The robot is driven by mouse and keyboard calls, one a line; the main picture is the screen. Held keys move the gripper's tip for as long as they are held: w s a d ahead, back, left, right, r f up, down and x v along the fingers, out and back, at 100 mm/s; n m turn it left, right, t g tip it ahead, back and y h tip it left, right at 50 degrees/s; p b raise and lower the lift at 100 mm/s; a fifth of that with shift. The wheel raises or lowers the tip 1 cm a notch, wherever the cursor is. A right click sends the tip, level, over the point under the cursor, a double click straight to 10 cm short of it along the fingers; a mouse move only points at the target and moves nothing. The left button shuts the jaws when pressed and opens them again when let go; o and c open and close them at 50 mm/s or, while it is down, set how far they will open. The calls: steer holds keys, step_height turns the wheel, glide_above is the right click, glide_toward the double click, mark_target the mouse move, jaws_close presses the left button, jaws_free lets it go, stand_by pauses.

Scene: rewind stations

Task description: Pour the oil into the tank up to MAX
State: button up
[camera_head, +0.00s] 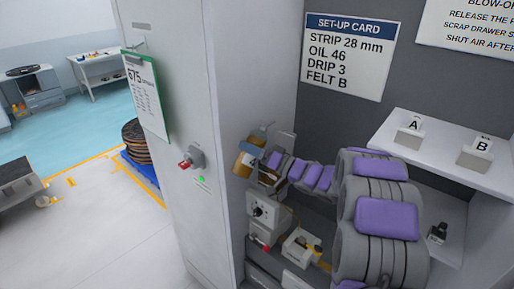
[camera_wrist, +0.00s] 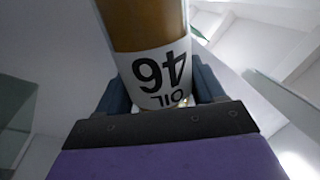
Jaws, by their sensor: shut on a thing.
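My gripper (camera_head: 254,150) is shut on an amber oil bottle (camera_head: 242,166) beside the tall grey cabinet, at the far end of my arm. In the wrist view the bottle (camera_wrist: 148,25) stands between the two dark fingers of my gripper (camera_wrist: 160,97). Its white label reads "OIL 46", upside down in that picture. In the head view the bottle looks tilted a little, but its mouth is too small to make out. I cannot pick out the tank or its MAX mark for sure; my arm and gripper hide part of that area.
A set-up card (camera_head: 348,54) on the back wall reads strip 28 mm, oil 46, drip 3, felt B. A unit with a dial (camera_head: 262,211) and a small white box (camera_head: 301,247) sit below my arm. Blocks A (camera_head: 410,132) and B (camera_head: 476,154) stand on the right shelf.

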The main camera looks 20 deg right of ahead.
steer(key=shift+s+a+f+m+t, duration=0.1)
steer(key=shift+a+f+m+t, duration=0.05)
steer(key=shift+m, duration=0.3)
steer(key=shift+s+a+f+m+t, duration=0.1)
steer(key=shift+m+t, duration=0.05)
steer(key=shift+m, duration=0.3)
steer(key=shift+s+d+f+m+h, duration=0.15)
steer(key=shift+m+h, duration=0.15)
steer(key=shift+m, duration=0.2)
steer(key=shift+s+d+f+m+t, duration=0.1)
steer(key=shift+d+f+m+t, duration=0.1)
steer(key=shift+d+m+t, duration=0.4)
steer(key=shift+a, duration=0.8)
steer(key=shift+d+m+p, duration=0.4)
steer(key=shift+d+p, duration=0.1)
steer(key=shift+p, duration=0.15)
steer(key=shift+a+f+p, duration=0.1)
steer(key=shift+a+p, duration=0.05)
steer(key=shift+p, duration=0.3)
steer(key=shift+a+f+m+p, duration=0.15)
steer(key=shift+a+m+p, duration=0.1)
steer(key=shift+m+p, duration=0.3)
